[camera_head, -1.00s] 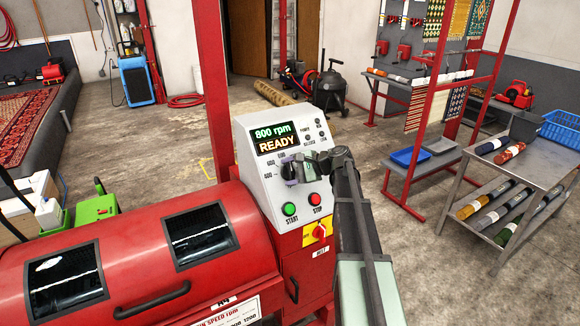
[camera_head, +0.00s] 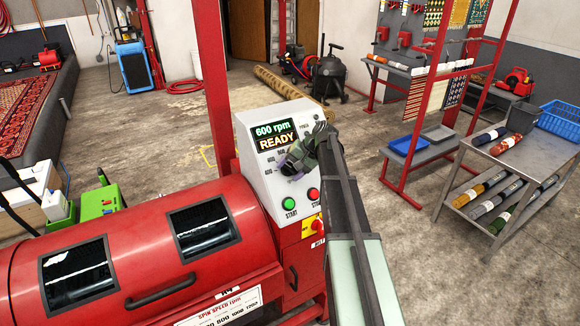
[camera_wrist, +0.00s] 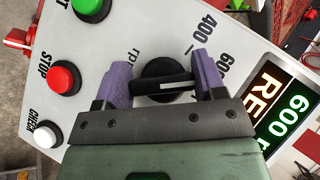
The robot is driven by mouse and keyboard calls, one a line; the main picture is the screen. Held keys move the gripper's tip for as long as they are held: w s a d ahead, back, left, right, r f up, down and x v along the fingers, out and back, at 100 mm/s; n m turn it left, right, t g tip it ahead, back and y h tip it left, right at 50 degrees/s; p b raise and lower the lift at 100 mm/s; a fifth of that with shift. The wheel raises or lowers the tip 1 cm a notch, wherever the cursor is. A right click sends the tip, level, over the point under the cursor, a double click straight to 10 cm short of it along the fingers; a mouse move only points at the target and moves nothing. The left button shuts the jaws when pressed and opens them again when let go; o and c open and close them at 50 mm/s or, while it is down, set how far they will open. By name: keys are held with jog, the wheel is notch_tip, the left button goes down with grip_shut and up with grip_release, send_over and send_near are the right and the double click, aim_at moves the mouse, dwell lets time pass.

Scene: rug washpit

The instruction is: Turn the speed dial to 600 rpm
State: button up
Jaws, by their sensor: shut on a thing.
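The control panel (camera_head: 252,160) stands on the right end of the red spin machine. Its display (camera_head: 275,137) reads "600 rpm" and "READY". The black speed dial (camera_wrist: 163,79) shows in the wrist view, with its bar-shaped grip between the purple fingers. My gripper (camera_wrist: 166,82) is shut on the dial. In the head view my gripper (camera_head: 296,163) covers the dial. The marks "400" and "600" show beside the dial in the wrist view, partly behind a finger.
The green START button (camera_head: 289,203) and red STOP button (camera_head: 313,195) sit just below the dial. A white CHECK button (camera_wrist: 48,134) shows in the wrist view. A steel cart (camera_head: 520,160) with rolled rugs stands at the right. Open floor lies behind the machine.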

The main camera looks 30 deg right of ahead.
jog(key=shift+n, duration=0.3)
jog(key=o, duration=0.9)
jog(key=p+v, duration=0.9)
jog(key=v, duration=0.1)
jog(key=shift+r, duration=0.45)
